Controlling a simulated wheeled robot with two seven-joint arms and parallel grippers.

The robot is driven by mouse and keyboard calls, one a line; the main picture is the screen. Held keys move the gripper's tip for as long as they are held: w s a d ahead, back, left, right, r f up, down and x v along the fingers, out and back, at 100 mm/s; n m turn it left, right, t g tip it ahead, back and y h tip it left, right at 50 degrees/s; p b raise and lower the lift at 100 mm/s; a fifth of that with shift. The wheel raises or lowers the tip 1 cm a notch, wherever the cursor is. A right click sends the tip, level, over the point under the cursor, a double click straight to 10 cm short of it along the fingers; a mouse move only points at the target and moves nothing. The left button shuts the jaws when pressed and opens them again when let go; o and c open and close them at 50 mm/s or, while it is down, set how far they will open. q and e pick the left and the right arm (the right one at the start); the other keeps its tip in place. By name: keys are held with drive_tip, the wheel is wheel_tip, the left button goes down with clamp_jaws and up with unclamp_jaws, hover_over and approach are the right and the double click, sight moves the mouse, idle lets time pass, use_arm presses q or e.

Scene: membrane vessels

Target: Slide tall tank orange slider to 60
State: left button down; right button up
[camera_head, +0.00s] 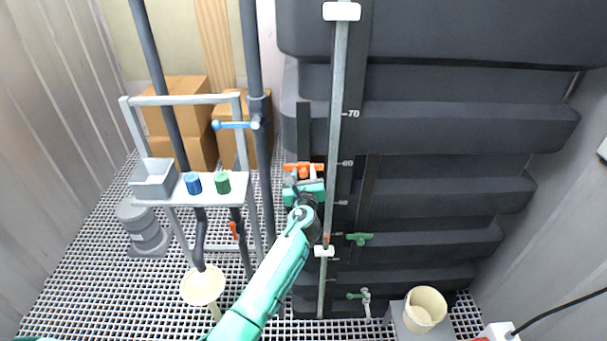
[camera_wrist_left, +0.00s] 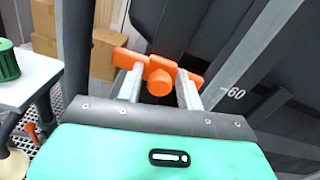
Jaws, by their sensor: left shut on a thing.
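The orange slider (camera_head: 303,166) sits on a dark vertical rail on the tall dark tank (camera_head: 440,130), left of the grey scale bar. In the head view it is about level with the 60 mark (camera_head: 347,162). My left gripper (camera_head: 304,174) is shut on the slider. In the left wrist view the two metal fingers close on either side of the orange slider's round knob (camera_wrist_left: 160,82), and the 60 mark (camera_wrist_left: 235,92) shows to the right. The left hand hides part of the lower rail. My right gripper is not in view.
A stand (camera_head: 240,186) with a grey box and blue and green caps is at left. A cream bucket (camera_head: 425,308) stands lower right.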

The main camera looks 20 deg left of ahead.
use_arm(q)
drive_tip(key=c, duration=1.2)
unclamp_jaws()
drive_tip(key=shift+s, duration=0.1)
drive_tip(key=b+v, duration=0.3)
drive_tip(key=v, duration=1)
drive_tip(key=shift+s+d, duration=0.1)
drive_tip(key=shift+s, duration=0.25)
